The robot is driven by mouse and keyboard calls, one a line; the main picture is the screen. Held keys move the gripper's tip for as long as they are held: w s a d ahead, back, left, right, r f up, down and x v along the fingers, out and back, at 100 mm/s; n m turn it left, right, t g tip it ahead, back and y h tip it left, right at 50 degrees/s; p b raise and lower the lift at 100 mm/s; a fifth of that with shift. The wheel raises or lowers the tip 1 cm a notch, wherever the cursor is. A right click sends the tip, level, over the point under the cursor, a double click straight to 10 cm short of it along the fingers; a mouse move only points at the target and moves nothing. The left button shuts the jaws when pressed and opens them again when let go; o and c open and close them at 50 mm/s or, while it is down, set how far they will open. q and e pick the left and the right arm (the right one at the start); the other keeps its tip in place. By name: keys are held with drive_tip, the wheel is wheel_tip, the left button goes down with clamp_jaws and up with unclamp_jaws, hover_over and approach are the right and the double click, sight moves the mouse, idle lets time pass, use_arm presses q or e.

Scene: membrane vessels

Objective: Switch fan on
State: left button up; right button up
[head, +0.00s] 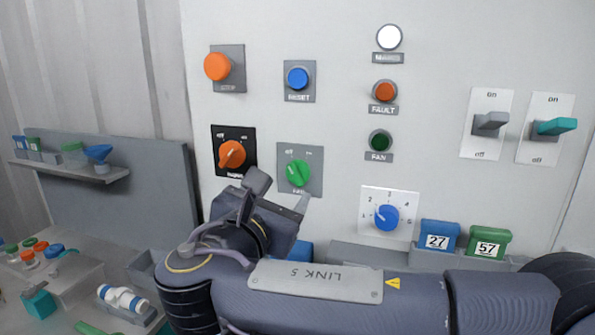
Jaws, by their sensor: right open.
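The green rotary knob (299,173) sits on a grey plate on the white panel, with small off and on marks above it. Its lower label is partly hidden by my gripper, and its exact setting is hard to read. The FAN lamp (380,140), to the upper right of the knob, is dark green and looks unlit. My right gripper (281,192) is open and empty, just below and in front of the green knob. One finger is at the knob's lower left and the other at its lower right. I cannot tell whether they touch it. My left gripper is out of view.
An orange rotary knob (232,154) is close on the left. Orange (217,66) and blue (297,78) push buttons are above. A blue dial (386,217) and two lever switches (490,123) are to the right. Bins and a cluttered bench lie below.

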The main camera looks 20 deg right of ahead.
sight(294, 177)
drive_tip(key=p+x, duration=0.1)
drive_tip(key=x, duration=0.6)
drive_tip(key=shift+w+d, duration=0.1)
drive_tip(key=shift+w, duration=0.05)
drive_tip(key=shift+c, duration=0.2)
drive_tip(key=shift+f, duration=0.1)
drive_tip(key=c, duration=0.9)
